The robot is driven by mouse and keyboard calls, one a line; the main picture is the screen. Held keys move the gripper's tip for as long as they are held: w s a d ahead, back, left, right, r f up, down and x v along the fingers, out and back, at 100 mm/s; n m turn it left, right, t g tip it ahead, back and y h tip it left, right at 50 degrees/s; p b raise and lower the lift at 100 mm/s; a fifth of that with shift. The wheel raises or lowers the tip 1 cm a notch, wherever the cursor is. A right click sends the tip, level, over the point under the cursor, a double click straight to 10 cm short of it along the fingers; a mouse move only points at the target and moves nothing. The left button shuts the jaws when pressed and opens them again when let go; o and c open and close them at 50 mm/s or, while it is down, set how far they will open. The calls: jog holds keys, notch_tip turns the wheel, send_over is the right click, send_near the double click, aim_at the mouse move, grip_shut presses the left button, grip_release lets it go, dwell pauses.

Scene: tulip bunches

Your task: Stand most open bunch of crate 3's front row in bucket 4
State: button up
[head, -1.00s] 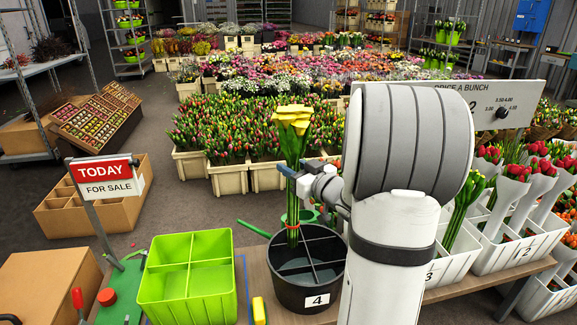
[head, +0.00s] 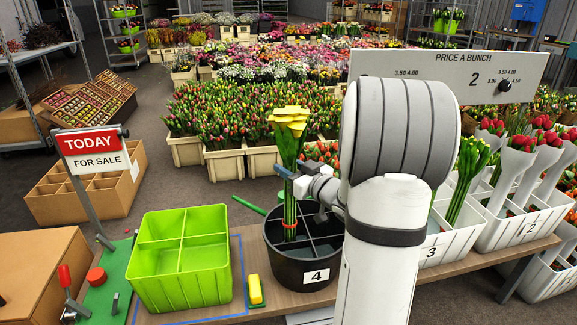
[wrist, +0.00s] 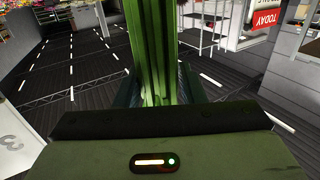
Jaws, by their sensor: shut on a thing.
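My gripper (head: 287,180) is shut on a bunch of wide-open yellow tulips (head: 289,122), holding it upright by its green stems. The stems also show in the wrist view (wrist: 155,55), between the fingers. Bucket 4 (head: 317,276) is black, with crossed dividers. The lower stems, with a red band, reach into its opening towards the left; I cannot tell whether they touch the bottom. Crate 3 (head: 445,250) is white and stands right of the bucket, partly hidden by my arm. A bunch with closed, yellowish-green heads (head: 467,175) stands in it.
A bright green divided bin (head: 180,275), empty, stands left of the bucket on the bench. A sale sign (head: 95,150) stands at left. White crate 2 (head: 515,232) with red tulips is at right.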

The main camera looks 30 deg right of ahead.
aim_at(295, 204)
jog(key=shift+f+b, duration=3.65)
jog(key=shift+f, duration=1.35)
jog(key=shift+f+b, duration=0.5)
jog(key=shift+f, duration=0.05)
jog(key=o, duration=1.9)
jog(key=shift+s+r, duration=0.1)
jog(key=p+v, duration=0.2)
jog(key=v, duration=0.5)
jog(key=shift+s+d, duration=0.1)
jog(key=shift+s, duration=0.25)
